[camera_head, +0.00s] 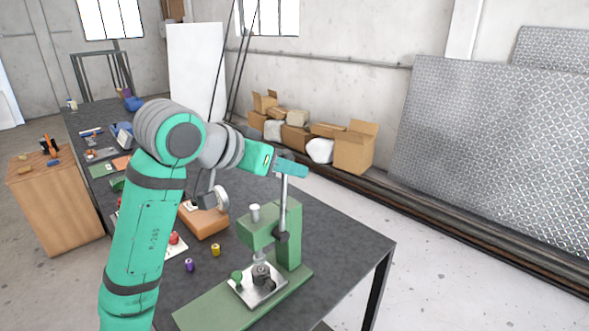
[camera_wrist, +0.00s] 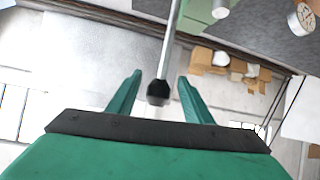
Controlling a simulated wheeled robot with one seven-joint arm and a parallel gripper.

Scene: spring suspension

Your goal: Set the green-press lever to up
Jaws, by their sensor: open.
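The green press (camera_head: 290,222) stands on a green base plate on the dark table, at the lower middle of the head view. Its lever (camera_head: 283,205), a thin metal rod, rises almost upright from the press's side toward my gripper (camera_head: 291,168). In the wrist view the lever's rod (camera_wrist: 169,50) ends in a black knob (camera_wrist: 158,92). The knob appears between the two green fingers of my gripper (camera_wrist: 159,77), with gaps on both sides. My gripper is open and holds nothing. In the head view my gripper hides the lever's top.
A round gauge on an orange-brown base (camera_head: 205,222) stands left of the press. Small purple (camera_head: 189,265) and yellow (camera_head: 215,250) spools lie near it. Cardboard boxes (camera_head: 355,148) stand along the wall. The table (camera_head: 345,242) is bare right of the press.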

